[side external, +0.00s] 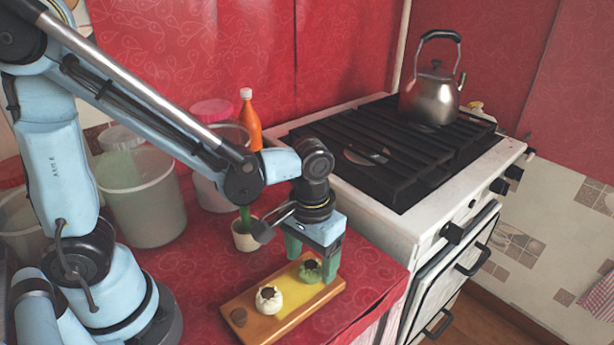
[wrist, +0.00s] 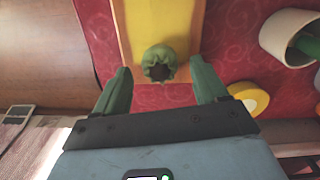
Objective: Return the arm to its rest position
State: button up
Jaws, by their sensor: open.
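My gripper (side external: 311,268) is open, its green fingers pointing down over the right end of a wooden board with a yellow strip (side external: 292,303). A small green bun-shaped item with a dark top (side external: 310,272) sits on the board between the fingers. In the wrist view my gripper (wrist: 161,68) has its fingers apart on either side of the green item (wrist: 160,58), with gaps showing on both sides. My arm is stretched out from the left over the red counter.
A small pot (side external: 243,238) stands behind, near an orange bottle (side external: 251,122) and tubs (side external: 150,205). The stove (side external: 345,185) with a kettle (side external: 432,98) stands right.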

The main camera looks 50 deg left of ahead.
notch_tip(320, 180, up, 3)
jog(key=shift+s+d+f, duration=0.1)
jog(key=shift+s, duration=0.05)
jog(key=s+d+r, duration=0.7)
jog(key=s, duration=0.2)
jog(key=w+f, duration=0.1)
jog(key=w, duration=0.6)
jog(key=shift+d, duration=0.15)
jog(key=s, duration=0.7)
jog(key=w+a+f, duration=0.3)
jog(key=w+a, duration=0.1)
jog(key=w, duration=0.1)
jog(key=shift+w+a+f, duration=0.2)
jog(key=shift+w+a, duration=0.05)
jog(key=shift+w, duration=0.15)
jog(key=shift+s, duration=0.1)
